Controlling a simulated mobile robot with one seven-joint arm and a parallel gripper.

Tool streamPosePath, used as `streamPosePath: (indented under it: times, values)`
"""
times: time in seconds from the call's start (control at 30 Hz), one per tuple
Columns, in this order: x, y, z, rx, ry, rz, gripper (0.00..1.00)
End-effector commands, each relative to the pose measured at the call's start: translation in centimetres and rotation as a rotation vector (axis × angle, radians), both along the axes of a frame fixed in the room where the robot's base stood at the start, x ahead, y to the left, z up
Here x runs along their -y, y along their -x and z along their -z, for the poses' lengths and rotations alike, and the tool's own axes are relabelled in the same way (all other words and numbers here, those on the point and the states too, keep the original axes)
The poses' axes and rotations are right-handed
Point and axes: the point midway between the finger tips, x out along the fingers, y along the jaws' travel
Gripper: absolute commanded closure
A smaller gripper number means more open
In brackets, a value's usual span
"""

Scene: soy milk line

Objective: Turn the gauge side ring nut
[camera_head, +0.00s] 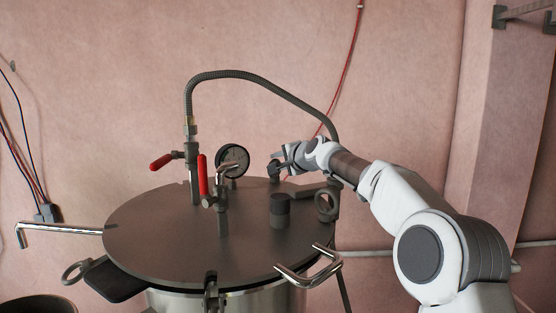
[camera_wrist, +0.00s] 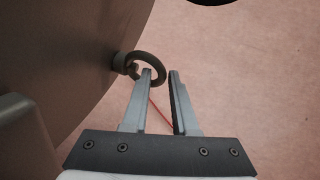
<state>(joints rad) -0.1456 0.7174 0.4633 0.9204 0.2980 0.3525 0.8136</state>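The ring nut (camera_wrist: 159,60) is a dark round eye on a short stud at the rim of the dark lid (camera_wrist: 75,60) in the wrist view. My gripper (camera_wrist: 161,72) is open, with a clear gap between its two fingers. The left fingertip overlaps the ring in the picture; the ring's right part shows between the fingers. I cannot tell whether they touch. In the head view my gripper (camera_head: 279,163) is at the lid's far right edge, right of the round pressure gauge (camera_head: 232,158). The ring nut is hard to make out there.
The lid (camera_head: 160,225) carries red-handled valves (camera_head: 203,176), a dark cylindrical knob (camera_head: 280,210) and bent metal handles (camera_head: 310,270). Another ring nut (camera_head: 326,204) is at the right rim, close to my arm. A grey hose (camera_head: 255,79) arches above. The pink wall (camera_head: 120,80) is behind.

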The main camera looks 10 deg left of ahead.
Motion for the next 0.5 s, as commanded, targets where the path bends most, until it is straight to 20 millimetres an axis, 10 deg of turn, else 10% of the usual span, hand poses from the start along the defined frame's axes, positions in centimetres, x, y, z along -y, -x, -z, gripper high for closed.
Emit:
streamPosePath:
  times: [0.5]
  values:
    - [0.01,0.01,0.01,0.0,0.0,0.0,1.0]
